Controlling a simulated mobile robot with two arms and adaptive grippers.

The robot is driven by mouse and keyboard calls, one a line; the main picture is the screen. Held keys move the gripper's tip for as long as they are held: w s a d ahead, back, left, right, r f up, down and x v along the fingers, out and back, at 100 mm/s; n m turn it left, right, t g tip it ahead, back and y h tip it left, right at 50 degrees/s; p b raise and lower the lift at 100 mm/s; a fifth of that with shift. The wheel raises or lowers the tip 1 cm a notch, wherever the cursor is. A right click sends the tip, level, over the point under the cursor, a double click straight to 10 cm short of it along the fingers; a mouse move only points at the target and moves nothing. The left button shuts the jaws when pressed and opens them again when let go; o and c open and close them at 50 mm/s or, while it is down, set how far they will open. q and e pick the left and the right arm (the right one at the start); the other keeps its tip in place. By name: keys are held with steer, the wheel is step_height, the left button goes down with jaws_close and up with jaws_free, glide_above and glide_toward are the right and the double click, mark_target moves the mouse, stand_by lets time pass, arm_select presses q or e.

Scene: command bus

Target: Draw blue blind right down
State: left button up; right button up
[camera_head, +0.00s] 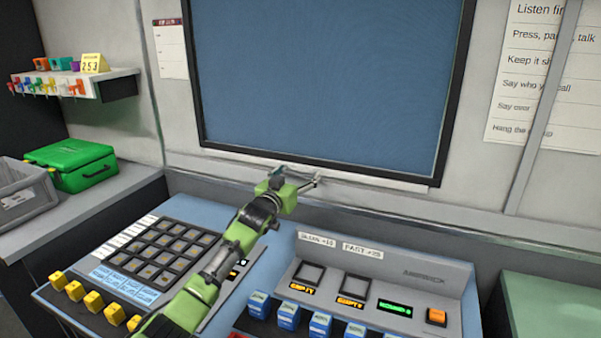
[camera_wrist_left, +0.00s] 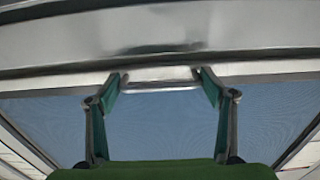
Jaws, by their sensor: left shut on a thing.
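The blue blind (camera_head: 325,75) fills the dark window frame from the top of the head view down to the lower frame edge. It also shows as blue cloth in the left wrist view (camera_wrist_left: 160,125). My left gripper (camera_head: 298,179) reaches up over the console to the bottom edge of the blind. In the left wrist view, its two fingers (camera_wrist_left: 160,78) close from both sides on a short pale pull bar (camera_wrist_left: 160,87). The bar is mostly hidden behind my gripper in the head view. My right gripper is not in view.
Below the window is a console with a key grid (camera_head: 165,248), yellow switches (camera_head: 93,301) and a raised panel (camera_head: 430,285). A green case (camera_head: 72,165) and grey crate (camera_head: 22,195) stand at left, below a small shelf (camera_head: 115,88). A vertical post (camera_head: 540,125) stands at right.

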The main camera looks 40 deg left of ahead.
arm_select(q)
steer(key=shift+f, duration=0.35)
steer(key=o, duration=1.3)
steer(key=shift+s+a, duration=0.1)
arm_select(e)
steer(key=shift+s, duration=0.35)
arm_select(q)
steer(key=shift+s+r, duration=0.1)
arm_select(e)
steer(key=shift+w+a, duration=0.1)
arm_select(q)
steer(key=v, duration=1.2)
